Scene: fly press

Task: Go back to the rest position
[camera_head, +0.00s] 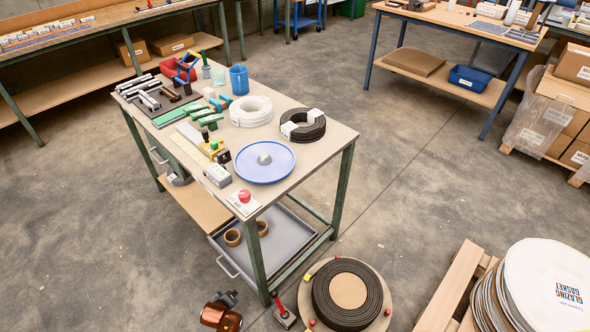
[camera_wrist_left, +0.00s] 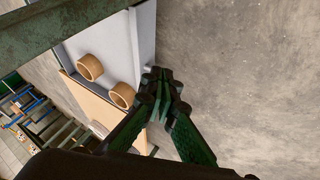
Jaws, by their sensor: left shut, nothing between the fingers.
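The fingertips appear apart from the rolls. My right gripper is in neither view.
The workbench (camera_head: 330,140) carries a blue round plate (camera_head: 280,172), cable coils and tools. A bench leg (camera_head: 257,263) stands near the left gripper. On the floor are a black coil reel (camera_head: 347,295) and a pallet with a gasket stack (camera_head: 540,285). Floor at left is clear.

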